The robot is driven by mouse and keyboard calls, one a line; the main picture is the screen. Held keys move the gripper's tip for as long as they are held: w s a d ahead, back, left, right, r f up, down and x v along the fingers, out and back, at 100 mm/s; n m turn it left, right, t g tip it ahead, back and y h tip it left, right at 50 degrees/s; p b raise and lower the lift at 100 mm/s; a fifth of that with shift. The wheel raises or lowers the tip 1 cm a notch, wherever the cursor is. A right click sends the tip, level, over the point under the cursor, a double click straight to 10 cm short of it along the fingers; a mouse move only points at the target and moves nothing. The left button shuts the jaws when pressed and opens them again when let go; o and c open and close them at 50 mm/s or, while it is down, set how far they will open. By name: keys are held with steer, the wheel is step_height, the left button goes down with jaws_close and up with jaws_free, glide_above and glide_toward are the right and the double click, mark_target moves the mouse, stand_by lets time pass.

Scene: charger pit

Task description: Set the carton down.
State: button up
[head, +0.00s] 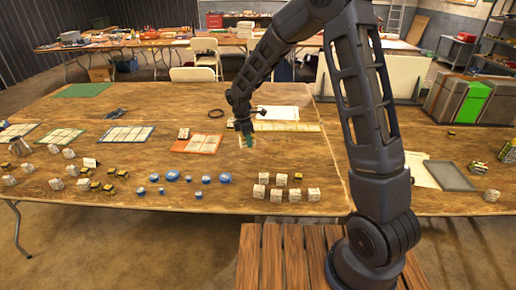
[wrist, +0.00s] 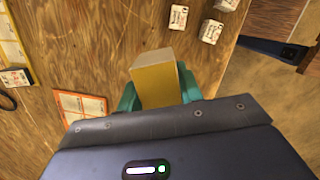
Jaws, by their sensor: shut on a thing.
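The carton (wrist: 155,85) shows in the wrist view as a yellow-topped box with pale sides. It stands between the teal fingers of my gripper (wrist: 158,92), which is shut on it, one finger on each side. In the head view my gripper (head: 246,138) is low over the middle of the wooden table (head: 225,110), just right of an orange-bordered mat (head: 207,144). The carton is very small there and mostly hidden by the fingers. I cannot tell whether its underside touches the table.
Several white cartons (head: 277,194) stand in front, toward the table's near edge. Blue round items (head: 172,176) and yellow-black blocks (head: 108,187) lie to the left. A long yellow strip (head: 290,127) and a white sheet (head: 278,113) lie behind.

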steer(key=shift+r, duration=0.3)
steer(key=shift+w+d, duration=0.1)
steer(key=shift+d, duration=0.05)
steer(key=w+d+m, duration=0.1)
steer(key=w+d, duration=0.6)
steer(key=d, duration=0.6)
steer(key=w+d+m, duration=0.1)
steer(key=w+d, duration=0.5)
steer(key=d, duration=0.8)
steer(key=s+d+m, duration=0.1)
steer(key=d+m, duration=0.1)
steer(key=d, duration=3.1)
steer(key=shift+g, duration=0.3)
step_height(320, 180, down, 20)
steer(key=shift+s+r, duration=0.1)
steer(key=shift+s, duration=0.05)
